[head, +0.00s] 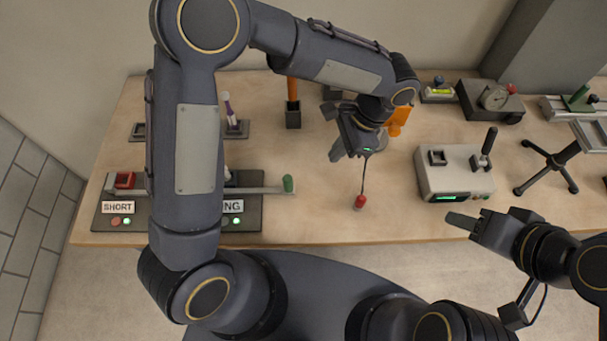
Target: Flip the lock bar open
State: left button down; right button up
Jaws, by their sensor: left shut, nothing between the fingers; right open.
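A grey bar with a green knob (288,184) reaches right from a dark base plate (250,215) at the left of the bench. It may be the lock bar, but I cannot tell for sure. My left arm hides the middle of this plate. A sign reading SHORT (117,207) and a partly hidden sign ending in NG (232,206) are on it. My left gripper (347,152) is shut and empty above the bench, right of the green knob and apart from it. My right gripper (462,221) is open and empty at the bench's front edge.
A red-ended piece on a thin dark line (360,203) is below my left gripper. A grey box with a black lever (453,174) stands right. A black tripod stand (552,165) is further right. The bench (325,215) is clear at front centre.

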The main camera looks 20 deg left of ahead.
aim_at(291, 178)
pick_arm(q)
jog(key=p+x, duration=0.1)
jog(key=x, duration=0.8)
jog(key=shift+s+a+f, duration=0.1)
jog(key=shift+s+f, duration=0.1)
jog(key=shift+f, duration=0.15)
jog(key=a+p, duration=0.1)
jog(key=s+a, duration=0.1)
jog(key=a, duration=0.1)
jog(key=shift+s+r+p, duration=0.15)
jog(key=shift+s+p, duration=0.05)
jog(key=shift+p, duration=0.15)
jog(key=shift+s+a, duration=0.1)
jog(key=shift+a, duration=0.15)
jog(key=shift+a, duration=0.1)
jog(key=shift+s+a+b, duration=0.25)
jog(key=shift+a+b, duration=0.25)
jog(key=shift+a, duration=0.45)
jog(key=shift+s+a, duration=0.15)
jog(key=shift+a, duration=0.2)
